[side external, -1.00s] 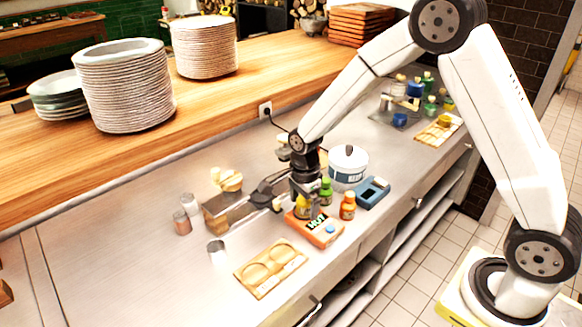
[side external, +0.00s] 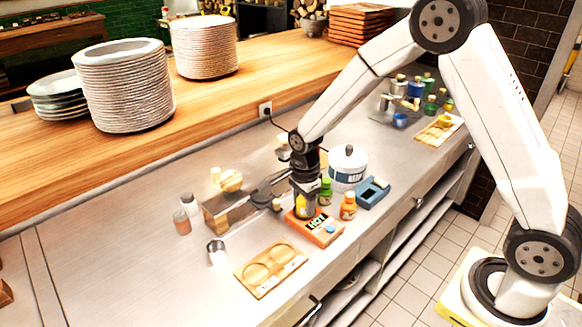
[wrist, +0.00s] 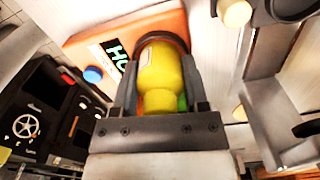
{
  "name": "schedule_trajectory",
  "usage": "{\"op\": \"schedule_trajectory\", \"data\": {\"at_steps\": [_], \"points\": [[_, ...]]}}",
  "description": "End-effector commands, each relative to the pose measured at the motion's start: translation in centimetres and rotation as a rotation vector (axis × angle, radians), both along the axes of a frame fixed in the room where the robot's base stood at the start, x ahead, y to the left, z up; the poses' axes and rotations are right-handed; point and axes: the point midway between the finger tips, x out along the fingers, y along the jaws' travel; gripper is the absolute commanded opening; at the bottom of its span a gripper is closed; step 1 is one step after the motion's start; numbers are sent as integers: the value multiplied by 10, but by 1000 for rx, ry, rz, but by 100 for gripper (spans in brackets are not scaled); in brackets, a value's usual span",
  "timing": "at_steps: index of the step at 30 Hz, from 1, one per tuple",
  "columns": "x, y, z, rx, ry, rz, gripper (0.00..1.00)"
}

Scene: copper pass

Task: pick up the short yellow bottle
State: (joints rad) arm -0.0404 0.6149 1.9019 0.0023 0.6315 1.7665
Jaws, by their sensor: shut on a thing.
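The short yellow bottle (side external: 302,204) is between the fingers of my gripper (side external: 305,203), at an orange device marked HOT (side external: 327,236). In the wrist view the yellow bottle (wrist: 160,72) fills the space between both fingers (wrist: 160,90), and its narrower end points toward the camera. My gripper is shut on it. The far end of the bottle is by a dark round rim on the orange device (wrist: 85,45). I cannot tell whether the bottle touches the device or is just above it.
A green bottle (side external: 325,192) and an orange bottle (side external: 348,206) stand close on the right. A blue device (side external: 373,192) and a white pot (side external: 348,166) are behind them. A metal box (side external: 225,212) is on the left. A wooden board with round recesses (side external: 270,268) lies in front.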

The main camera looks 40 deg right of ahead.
Motion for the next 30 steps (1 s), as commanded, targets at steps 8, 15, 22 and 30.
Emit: {"op": "schedule_trajectory", "data": {"at_steps": [8,15,22,30], "points": [[1,0,13,1,-2,0,15],[-5,0,38,0,-2,0,15],[-26,-1,63,1,-3,0,15],[-56,-2,94,1,-2,0,15]]}}
